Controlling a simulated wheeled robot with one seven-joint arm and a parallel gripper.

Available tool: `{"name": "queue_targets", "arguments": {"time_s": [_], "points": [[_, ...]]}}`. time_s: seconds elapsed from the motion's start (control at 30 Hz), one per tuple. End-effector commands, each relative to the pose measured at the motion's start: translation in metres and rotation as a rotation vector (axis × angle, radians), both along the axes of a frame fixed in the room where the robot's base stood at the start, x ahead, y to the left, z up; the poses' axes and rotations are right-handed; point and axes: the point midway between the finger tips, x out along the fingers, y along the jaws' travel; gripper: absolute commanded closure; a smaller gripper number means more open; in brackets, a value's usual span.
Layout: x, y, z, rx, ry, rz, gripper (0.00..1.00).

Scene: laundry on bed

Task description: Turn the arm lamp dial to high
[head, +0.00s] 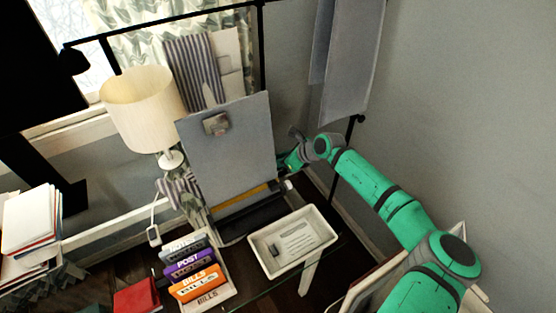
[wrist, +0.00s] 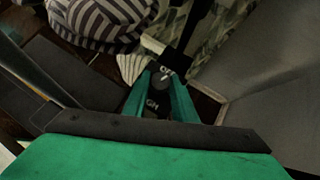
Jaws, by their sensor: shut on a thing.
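In the wrist view, the dial (wrist: 160,83) is a small dark round knob with a light pointer mark near its upper right edge. It sits between the two green fingers of my gripper (wrist: 161,88), which are shut on it. In the head view, the arm lamp's black head (head: 73,60) hangs at the upper left from a long black arm. My gripper (head: 290,160) is partly hidden behind the grey board there, and the dial cannot be made out.
A grey upright board (head: 230,150) stands left of my gripper. A white tray (head: 265,258), several labelled boxes (head: 190,265) and a cream table lamp (head: 143,105) are nearby. Striped cloth (wrist: 100,22) lies close to the fingers. A grey wall (head: 460,110) is at the right.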

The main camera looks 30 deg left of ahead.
Motion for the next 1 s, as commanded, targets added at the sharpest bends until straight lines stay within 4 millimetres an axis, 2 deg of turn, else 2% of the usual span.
{"name": "queue_targets", "arguments": {"time_s": [0.2,0.53,0.57,0.6,1.0], "points": [[0.0001,-0.0015,0.0001,0.003,-0.001,-0.06,0.98],[0.0001,-0.0016,0.0004,0.004,-0.001,-0.065,0.98],[0.0001,-0.0016,0.0004,0.004,-0.001,-0.065,0.68],[0.0001,-0.0016,0.0004,0.004,-0.001,-0.065,0.59],[-0.0008,-0.0045,0.0042,0.005,-0.001,-0.064,0.57]]}}
